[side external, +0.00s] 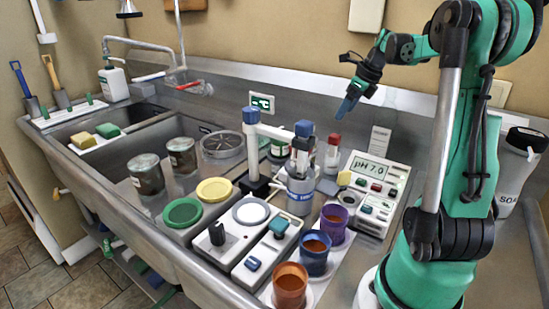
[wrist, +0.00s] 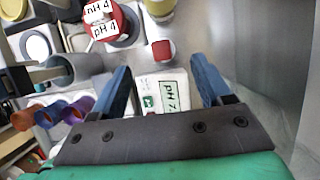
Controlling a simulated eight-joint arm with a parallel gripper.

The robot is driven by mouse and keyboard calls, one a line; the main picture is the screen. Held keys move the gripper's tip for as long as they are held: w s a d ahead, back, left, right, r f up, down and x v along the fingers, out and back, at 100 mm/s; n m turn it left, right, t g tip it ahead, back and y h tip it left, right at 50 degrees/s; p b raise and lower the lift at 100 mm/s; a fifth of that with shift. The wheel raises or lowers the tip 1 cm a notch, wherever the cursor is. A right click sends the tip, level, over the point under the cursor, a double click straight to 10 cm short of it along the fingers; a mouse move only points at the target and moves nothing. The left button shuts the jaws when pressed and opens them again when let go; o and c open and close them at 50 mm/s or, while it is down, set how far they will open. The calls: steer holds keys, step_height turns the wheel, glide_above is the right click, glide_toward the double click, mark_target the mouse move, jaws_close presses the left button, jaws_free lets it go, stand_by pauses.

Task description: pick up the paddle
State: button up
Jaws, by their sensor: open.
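Two flat-bladed hand tools stand at the far left of the side view, one with a blue handle (side external: 20,80) and one with a tan handle (side external: 52,75). Either could be the paddle; I cannot tell which. Neither shows in the wrist view. My gripper (side external: 345,113) is on the right side, in the air above the counter, with its blue fingers pointing down. In the wrist view my gripper (wrist: 160,66) is open, with nothing held between its fingers. It is far from both tools.
Below my gripper are a pH meter (side external: 370,169), a red-capped bottle (side external: 333,153) and a stand with a grey arm (side external: 270,131). Orange, blue and purple cups (side external: 290,287) line the front right. Jars (side external: 146,175), sinks and a faucet (side external: 150,45) lie between my gripper and the tools.

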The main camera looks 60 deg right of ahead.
mark_target(337, 136)
steer(key=x, duration=0.3)
steer(key=s+x, duration=0.1)
steer(key=x, duration=0.5)
steer(key=shift+s+f, duration=0.15)
steer(key=shift+f, duration=0.45)
jaws_close()
